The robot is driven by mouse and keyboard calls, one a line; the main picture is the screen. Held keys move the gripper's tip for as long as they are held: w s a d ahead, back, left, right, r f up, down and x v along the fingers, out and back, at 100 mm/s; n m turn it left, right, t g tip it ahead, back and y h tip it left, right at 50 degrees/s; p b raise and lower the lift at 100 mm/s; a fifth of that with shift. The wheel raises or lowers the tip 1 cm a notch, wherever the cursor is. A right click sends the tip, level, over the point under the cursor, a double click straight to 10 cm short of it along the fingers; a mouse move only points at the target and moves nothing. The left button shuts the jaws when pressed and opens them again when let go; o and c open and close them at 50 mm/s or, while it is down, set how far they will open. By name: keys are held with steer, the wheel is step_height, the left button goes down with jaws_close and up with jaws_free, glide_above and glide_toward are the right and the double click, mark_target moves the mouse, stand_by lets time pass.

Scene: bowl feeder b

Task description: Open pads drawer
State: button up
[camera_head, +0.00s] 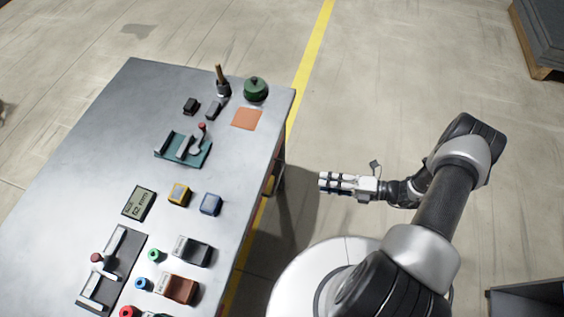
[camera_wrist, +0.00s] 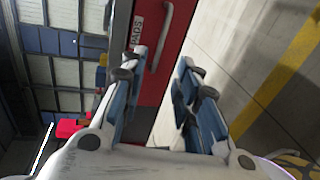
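The pads drawer (camera_wrist: 178,55) shows in the wrist view as a red front with a "PADS" label. Its pale bar handle (camera_wrist: 164,38) stands out from the front, beyond my fingertips. I cannot tell from this angle whether the drawer is fully shut. My gripper (camera_wrist: 158,64) has its two fingers apart with nothing between them, and it is not touching the handle. In the head view, my gripper (camera_head: 322,184) is to the right of the table's right edge and points left toward it. The drawer front is hidden under the tabletop there.
The metal table (camera_head: 85,125) carries a teal fixture (camera_head: 183,150), a green round container (camera_head: 256,89), an orange pad (camera_head: 247,118) and several small boxes. A red object (camera_wrist: 72,128) shows at left in the wrist view. The floor between table and arm is clear.

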steer(key=b, duration=0.2)
glide_toward(279, 175)
steer(key=shift+m, duration=0.3)
steer(key=x, duration=1)
steer(key=shift+f, duration=0.3)
steer(key=shift+c, duration=0.4)
jaws_close()
